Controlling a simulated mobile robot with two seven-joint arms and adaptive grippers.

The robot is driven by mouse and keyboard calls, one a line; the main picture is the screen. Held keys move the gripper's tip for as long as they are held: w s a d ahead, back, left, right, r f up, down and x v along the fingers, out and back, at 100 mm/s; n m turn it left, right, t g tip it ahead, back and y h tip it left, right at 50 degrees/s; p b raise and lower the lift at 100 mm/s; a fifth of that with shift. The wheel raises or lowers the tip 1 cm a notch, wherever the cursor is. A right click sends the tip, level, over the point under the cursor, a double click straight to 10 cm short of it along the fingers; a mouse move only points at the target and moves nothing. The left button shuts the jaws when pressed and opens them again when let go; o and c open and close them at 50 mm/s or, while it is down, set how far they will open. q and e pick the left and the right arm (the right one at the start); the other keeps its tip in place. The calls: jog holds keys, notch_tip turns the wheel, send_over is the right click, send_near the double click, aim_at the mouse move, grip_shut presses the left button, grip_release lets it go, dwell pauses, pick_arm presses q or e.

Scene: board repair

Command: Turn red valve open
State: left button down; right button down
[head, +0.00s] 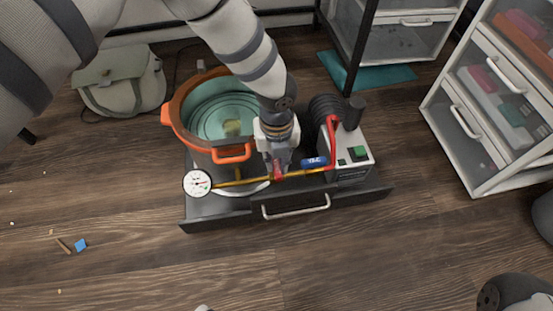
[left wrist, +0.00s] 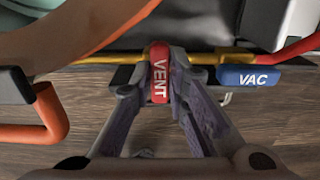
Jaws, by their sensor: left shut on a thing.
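The red valve handle, marked VENT (left wrist: 160,75), sits on a yellow pipe (left wrist: 95,59). My left gripper (left wrist: 160,90) is shut on it, with one finger on each side in the left wrist view. The handle points across the pipe, toward the wrist camera. In the head view my left gripper (head: 279,172) reaches down to the pipe, and only a little red shows at its tips. A blue handle marked VAC (left wrist: 252,76) lies along the pipe to the right; it also shows in the head view (head: 314,162). My right gripper is not clearly seen.
An orange-rimmed pot (head: 175,112) stands left of the gripper, its orange handle (head: 233,154) close by. A round gauge (head: 197,183) ends the pipe at left. A pump with a red hose (head: 333,125) stands at right. A drawer with a pale handle (head: 296,208) lies below.

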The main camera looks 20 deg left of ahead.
pick_arm(q)
jog(key=n+p, duration=0.1)
jog(key=n, duration=0.2)
jog(key=shift+s+r+n+p, duration=0.1)
jog(key=shift+n+p, duration=0.3)
jog(key=n+p, duration=0.1)
jog(key=n, duration=0.3)
jog(key=shift+n, duration=0.3)
jog(key=n+p, duration=0.1)
jog(key=n, duration=0.3)
jog(key=shift+s, duration=0.15)
jog(key=shift+s+n+p, duration=0.1)
jog(key=shift+n+p, duration=0.55)
jog(key=shift+n, duration=2.15)
pick_arm(e)
jog(key=shift+t, duration=0.6)
jog(key=shift+s+r+v, duration=0.15)
jog(key=shift+v, duration=0.85)
jog(key=shift+s+r+v, duration=0.1)
jog(key=shift+s+v, duration=0.05)
jog(key=shift+v, duration=0.8)
jog(key=shift+a, duration=0.15)
pick_arm(q)
jog(key=c, duration=1.6)
grip_release()
jog(key=shift+o, duration=0.2)
